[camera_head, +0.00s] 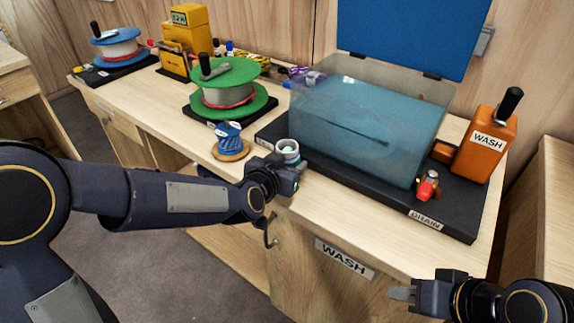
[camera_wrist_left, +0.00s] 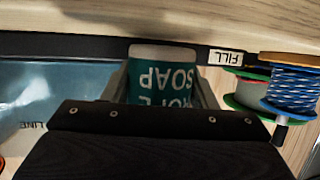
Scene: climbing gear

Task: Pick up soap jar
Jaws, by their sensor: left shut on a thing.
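The soap jar (camera_head: 288,152) is a small white jar with a teal label, standing near the front edge of the bench by the wash tank's left corner. In the left wrist view the jar (camera_wrist_left: 162,78) shows its "ROPE SOAP" label upside down between the fingers. My left gripper (camera_head: 287,167) is shut on the jar, which hides the jar's lower part in the head view. I cannot tell whether the jar touches the bench. My right gripper (camera_head: 405,294) is low at the right, in front of the bench, apart from the jar; its finger gap is unclear.
The clear wash tank (camera_head: 365,125) with a raised blue lid (camera_head: 405,35) stands on a black base right of the jar. A blue rope spool (camera_head: 229,140) and a green reel (camera_head: 224,88) stand to the left. An orange wash box (camera_head: 484,140) is at the right.

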